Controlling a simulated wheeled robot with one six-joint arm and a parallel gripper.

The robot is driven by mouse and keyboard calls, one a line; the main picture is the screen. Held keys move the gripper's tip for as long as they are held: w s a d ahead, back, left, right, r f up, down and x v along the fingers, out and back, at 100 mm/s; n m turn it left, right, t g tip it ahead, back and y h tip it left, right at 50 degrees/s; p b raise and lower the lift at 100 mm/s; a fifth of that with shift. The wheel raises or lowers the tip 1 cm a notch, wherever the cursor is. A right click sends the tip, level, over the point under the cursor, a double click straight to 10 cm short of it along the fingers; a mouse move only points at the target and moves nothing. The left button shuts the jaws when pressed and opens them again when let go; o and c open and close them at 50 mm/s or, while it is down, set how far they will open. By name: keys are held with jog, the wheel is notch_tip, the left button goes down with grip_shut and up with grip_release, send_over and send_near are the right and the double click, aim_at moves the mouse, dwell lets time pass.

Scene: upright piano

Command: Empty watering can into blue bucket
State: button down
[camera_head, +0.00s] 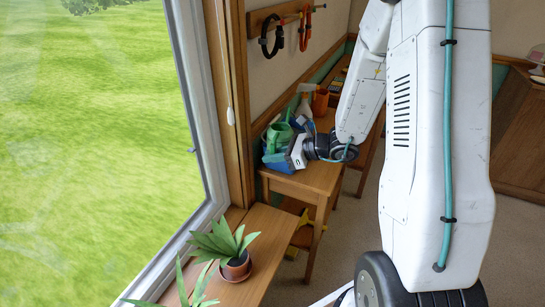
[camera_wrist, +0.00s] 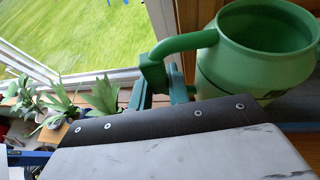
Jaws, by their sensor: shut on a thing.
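The green watering can (camera_head: 277,137) is at the near end of the wooden table in the head view. In the wrist view the can (camera_wrist: 262,45) fills the upper right, its round opening showing and its handle reaching left. My gripper (camera_wrist: 163,78) is shut on that handle; in the head view my gripper (camera_head: 297,152) is at the can's right side. A blue thing, likely the blue bucket (camera_head: 275,163), shows low beside and below the can, mostly hidden. I cannot tell whether can and bucket touch, nor what is inside either.
The wooden table (camera_head: 312,180) runs along the wall, with a spray bottle (camera_head: 304,103) and an orange container (camera_head: 320,101) behind the can. A window is on the left. A potted plant (camera_head: 235,266) stands on the sill in front. Straps (camera_head: 271,36) hang on a wall rack.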

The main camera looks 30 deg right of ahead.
aim_at(275, 146)
jog(key=shift+s+a+r+m+g+y, duration=0.1)
jog(key=shift+r+m+g+y, duration=0.15)
jog(key=shift+r, duration=0.65)
jog(key=shift+s+a+r+m+g+y, duration=0.15)
jog(key=shift+r+m, duration=0.2)
jog(key=shift+r, duration=0.5)
jog(key=shift+m+g, duration=0.3)
jog(key=shift+m, duration=0.5)
jog(key=shift+w+d+r, duration=0.1)
jog(key=shift+r, duration=2.2)
jog(key=shift+m+g+y, duration=0.3)
jog(key=shift+m+y, duration=0.4)
jog(key=shift+m, duration=0.1)
jog(key=shift+w+d+r, duration=0.15)
jog(key=shift+w+r, duration=0.05)
jog(key=shift+r, duration=0.8)
jog(key=shift+w+d+r, duration=0.15)
jog(key=shift+r, duration=0.8)
jog(key=w+d+r+m+g+y, duration=0.1)
jog(key=w+d+r+m+y, duration=0.1)
jog(key=r, duration=0.6)
jog(key=shift+w+d+r+m, duration=0.35)
jog(key=shift+w+d+m, duration=0.55)
jog(key=shift+m, duration=0.1)
jog(key=shift+w+d+r+m+y, duration=0.3)
jog(key=shift+w+d+r, duration=0.1)
jog(key=shift+r, duration=0.15)
